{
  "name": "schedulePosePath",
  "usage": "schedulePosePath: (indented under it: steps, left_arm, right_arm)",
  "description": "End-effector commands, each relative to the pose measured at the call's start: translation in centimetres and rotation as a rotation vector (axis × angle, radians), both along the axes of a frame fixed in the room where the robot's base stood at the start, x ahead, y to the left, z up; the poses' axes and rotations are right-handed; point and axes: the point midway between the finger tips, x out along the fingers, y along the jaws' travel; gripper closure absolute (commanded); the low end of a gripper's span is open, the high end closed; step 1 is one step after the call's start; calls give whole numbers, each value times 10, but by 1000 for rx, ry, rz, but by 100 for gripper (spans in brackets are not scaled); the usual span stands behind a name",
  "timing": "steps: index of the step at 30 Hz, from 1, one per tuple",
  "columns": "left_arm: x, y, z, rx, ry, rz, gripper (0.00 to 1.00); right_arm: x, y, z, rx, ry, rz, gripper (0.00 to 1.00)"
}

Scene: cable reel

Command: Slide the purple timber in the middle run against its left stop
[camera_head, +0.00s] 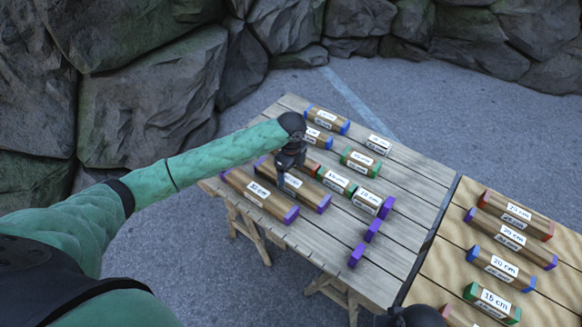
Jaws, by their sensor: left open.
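The purple-ended timber of the middle run (311,194) lies on the grey plank table, between a nearer purple-ended timber (259,195) and a farther row. My left gripper (283,184) points down over its left-middle part, open. It covers part of the timber and its label; whether the fingers touch it I cannot tell. A purple block (372,230) stands to the right in line with this timber, with clear planks between them. Purple shows at the timber's left end (260,163); I cannot tell the end cap from a left stop there.
More purple blocks stand near (356,255) and far (386,207). Green-ended timbers (337,180) and blue-ended ones (327,119) lie behind. A lighter table (450,250) on the right holds several labelled timbers. A dark part of mine shows at the bottom edge.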

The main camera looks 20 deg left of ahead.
Motion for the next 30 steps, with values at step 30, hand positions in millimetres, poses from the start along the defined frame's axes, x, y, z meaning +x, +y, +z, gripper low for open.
schedulePosePath:
  steps: [30]
  left_arm:
    - [-1, 0, -64, 0, 0, -1, 44]
  right_arm:
    - [10, -4, -26, -18, 8, -2, 64]
